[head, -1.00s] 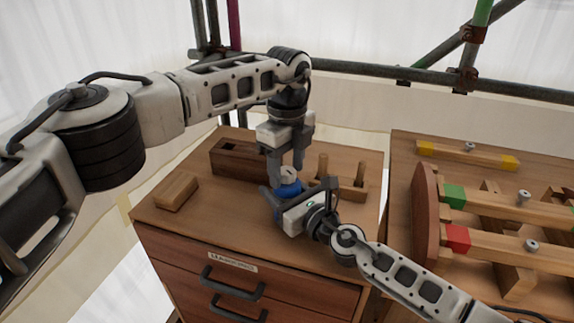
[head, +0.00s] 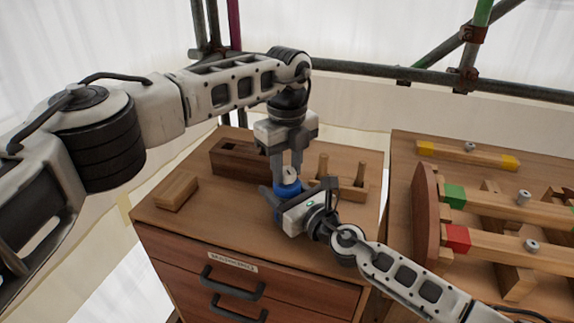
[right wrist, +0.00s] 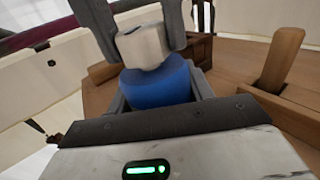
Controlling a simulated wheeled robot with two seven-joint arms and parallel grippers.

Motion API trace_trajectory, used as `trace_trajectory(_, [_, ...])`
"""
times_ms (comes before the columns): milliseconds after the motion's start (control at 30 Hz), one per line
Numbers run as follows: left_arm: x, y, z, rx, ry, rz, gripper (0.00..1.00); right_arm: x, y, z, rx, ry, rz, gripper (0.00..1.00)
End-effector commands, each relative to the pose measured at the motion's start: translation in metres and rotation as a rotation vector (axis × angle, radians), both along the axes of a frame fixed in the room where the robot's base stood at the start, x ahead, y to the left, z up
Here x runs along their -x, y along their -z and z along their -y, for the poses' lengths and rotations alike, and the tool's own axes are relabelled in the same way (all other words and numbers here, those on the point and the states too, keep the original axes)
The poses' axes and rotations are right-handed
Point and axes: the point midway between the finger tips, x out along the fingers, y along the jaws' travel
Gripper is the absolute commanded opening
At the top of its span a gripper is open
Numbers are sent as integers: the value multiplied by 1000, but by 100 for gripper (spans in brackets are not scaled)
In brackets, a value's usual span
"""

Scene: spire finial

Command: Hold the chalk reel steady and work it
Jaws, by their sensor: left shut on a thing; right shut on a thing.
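The chalk reel has a blue body (head: 288,188) and a pale knob (head: 290,174) on top, and stands on the wooden cabinet top. In the right wrist view the blue body (right wrist: 157,86) sits between the fingers of my right gripper (right wrist: 160,103), which is shut on it from the front right. My left gripper (head: 288,165) points down from above and is shut on the pale knob (right wrist: 140,46), one finger on either side. The reel's lower part is hidden by my right gripper.
A small wooden block (head: 176,192) lies at the left of the cabinet top. A second bench (head: 402,170) with wooden beams stands at the right. Scaffold pipes (head: 390,73) run behind.

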Motion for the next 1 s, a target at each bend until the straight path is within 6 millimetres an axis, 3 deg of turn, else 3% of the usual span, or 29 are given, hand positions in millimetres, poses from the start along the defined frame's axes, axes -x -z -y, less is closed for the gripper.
trace_trajectory(1000, [1,-1,0,2,965,-3,8,0,1,1,2,2,-2,26])
